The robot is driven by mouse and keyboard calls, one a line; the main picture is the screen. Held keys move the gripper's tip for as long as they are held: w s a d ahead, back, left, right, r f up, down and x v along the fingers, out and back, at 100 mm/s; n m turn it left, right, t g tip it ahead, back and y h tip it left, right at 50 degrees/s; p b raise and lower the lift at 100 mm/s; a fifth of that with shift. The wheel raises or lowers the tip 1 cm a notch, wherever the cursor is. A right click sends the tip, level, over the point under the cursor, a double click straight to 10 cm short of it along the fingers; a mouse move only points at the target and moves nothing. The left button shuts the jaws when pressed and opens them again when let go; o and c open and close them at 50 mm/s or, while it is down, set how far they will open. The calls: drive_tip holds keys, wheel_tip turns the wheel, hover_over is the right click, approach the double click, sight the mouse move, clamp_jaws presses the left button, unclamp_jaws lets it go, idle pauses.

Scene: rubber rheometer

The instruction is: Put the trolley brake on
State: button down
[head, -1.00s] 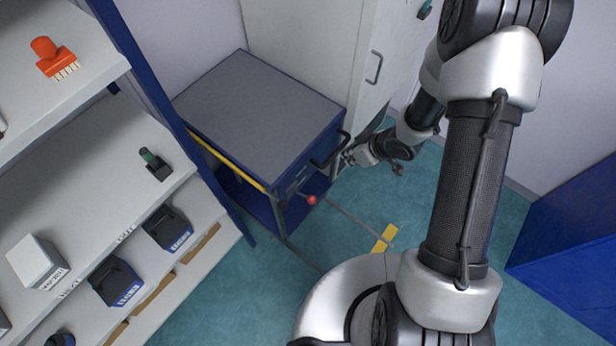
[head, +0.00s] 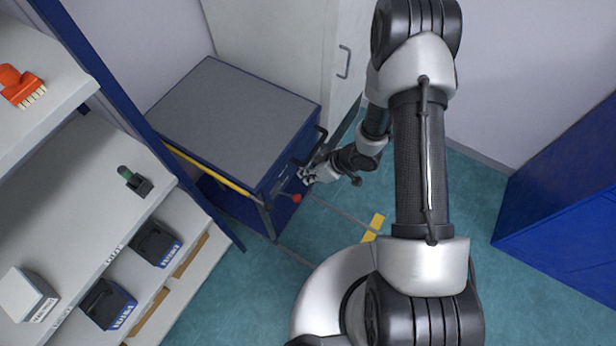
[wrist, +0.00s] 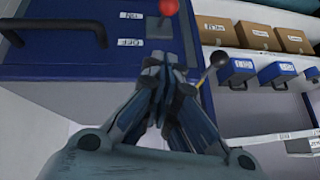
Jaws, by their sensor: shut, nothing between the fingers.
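The blue trolley (head: 236,112) with a grey top stands against the wall unit. Its brake lever has a red knob (head: 296,197) on the front face, low under the black handle (head: 312,146). In the wrist view the red knob (wrist: 168,8) sticks up from a grey plate (wrist: 158,28), beside an upside-down ON label (wrist: 130,15) and an OFF label (wrist: 129,42). The knob shows nearer the ON label, but I cannot tell the lever's setting. My gripper (head: 304,177) is shut and empty, close to the knob; its fingertips (wrist: 164,60) show just below the plate, contact unclear.
A white shelf unit (head: 75,185) with boxes and tools stands at the left, close to the trolley. A blue cabinet (head: 565,215) is at the right. A black ball on a rod (wrist: 218,60) shows beside my fingers.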

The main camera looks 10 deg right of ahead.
drive_tip(key=b, duration=0.2)
approach(288, 195)
drive_tip(key=w+a+r, duration=0.2)
drive_tip(key=a, duration=0.1)
drive_tip(key=shift+s+d+f, duration=0.1)
drive_tip(key=shift+d+f, duration=0.1)
drive_tip(key=shift+f, duration=0.4)
drive_tip(key=shift+s+d+f, duration=0.1)
drive_tip(key=shift+d+f, duration=0.15)
drive_tip(key=shift+f, duration=0.4)
drive_tip(key=shift+s+f, duration=0.2)
drive_tip(key=shift+f, duration=0.3)
drive_tip(key=shift+d+f+b, duration=0.1)
drive_tip(key=shift+b, duration=0.25)
drive_tip(key=shift+s+d+f+b, duration=0.15)
drive_tip(key=shift+f+b, duration=0.05)
drive_tip(key=shift+b, duration=0.2)
